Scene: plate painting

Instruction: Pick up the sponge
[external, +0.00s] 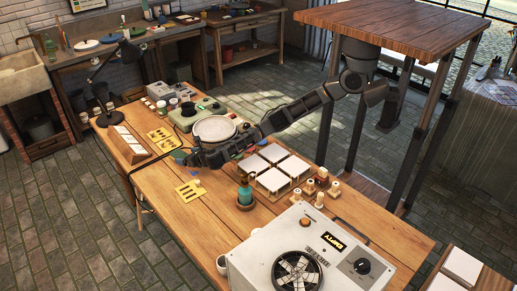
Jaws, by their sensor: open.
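My arm reaches in from the upper right over the wooden worktable (185,235). My gripper (188,158) is open, low over the middle of the table, close to the round white plate or wheel (214,128). Small blue and teal bits (194,180) show around and just below the fingers; they are too small to name. I cannot make out the sponge for sure; it may be one of these bits or hidden by the gripper. I cannot tell whether the fingers touch anything.
Yellow stencils (189,190) lie in front of the gripper. A large white machine (318,255) fills the near right end. A black lamp (108,118) stands far left. The front-left tabletop is clear.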

